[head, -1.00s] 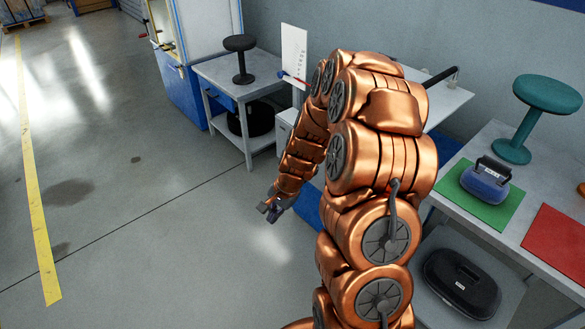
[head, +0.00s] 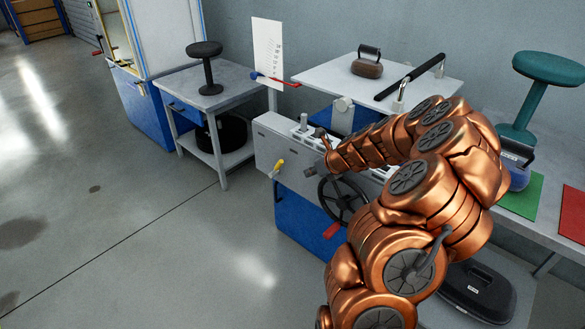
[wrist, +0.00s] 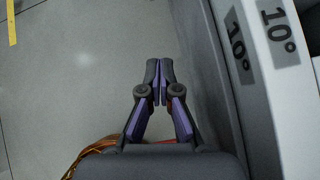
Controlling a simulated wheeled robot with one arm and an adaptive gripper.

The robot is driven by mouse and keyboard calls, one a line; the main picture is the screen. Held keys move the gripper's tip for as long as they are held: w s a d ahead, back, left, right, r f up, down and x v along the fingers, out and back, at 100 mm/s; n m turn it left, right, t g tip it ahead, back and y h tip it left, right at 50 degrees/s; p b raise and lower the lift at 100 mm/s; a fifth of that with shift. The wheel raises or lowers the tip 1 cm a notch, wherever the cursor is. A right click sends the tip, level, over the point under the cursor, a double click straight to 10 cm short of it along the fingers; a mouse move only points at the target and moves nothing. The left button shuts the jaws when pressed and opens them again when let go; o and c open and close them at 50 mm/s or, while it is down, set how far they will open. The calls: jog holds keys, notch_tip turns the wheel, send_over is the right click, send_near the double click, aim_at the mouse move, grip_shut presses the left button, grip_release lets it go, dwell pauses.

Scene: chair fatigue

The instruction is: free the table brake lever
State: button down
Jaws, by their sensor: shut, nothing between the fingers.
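The machine (head: 265,150) with a raised pale tabletop (head: 325,75) stands at the middle of the head view. On its front are a small yellow lever (head: 279,166), a black handwheel (head: 343,198) and a red handle (head: 332,231) below the wheel. No label shows which part is the table brake lever. My gripper (head: 309,171) is close to the machine's front, right of the yellow lever and just above the handwheel. In the wrist view my gripper's fingers (wrist: 159,80) meet, empty, beside a pale panel marked 10° (wrist: 275,60); no lever shows there.
A dark weight with a handle (head: 367,65) and a black bar (head: 410,77) are on the tabletop. A side table with a black stool (head: 205,65) stands left. A bench with a green mat (head: 522,195) is right. Floor at the left is clear.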

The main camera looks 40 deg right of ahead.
jog(key=a, duration=0.1)
jog(key=b, duration=0.2)
send_near(276, 168)
jog(key=shift+w+d+f, duration=0.1)
jog(key=shift+w+f, duration=0.45)
jog(key=shift+f, duration=0.4)
jog(key=shift+w+d+f, duration=0.1)
jog(key=shift+w+f, duration=0.45)
jog(key=shift+f, duration=0.45)
jog(key=shift+w+d+f, duration=0.15)
jog(key=shift+w+f, duration=0.35)
jog(key=shift+f, duration=0.45)
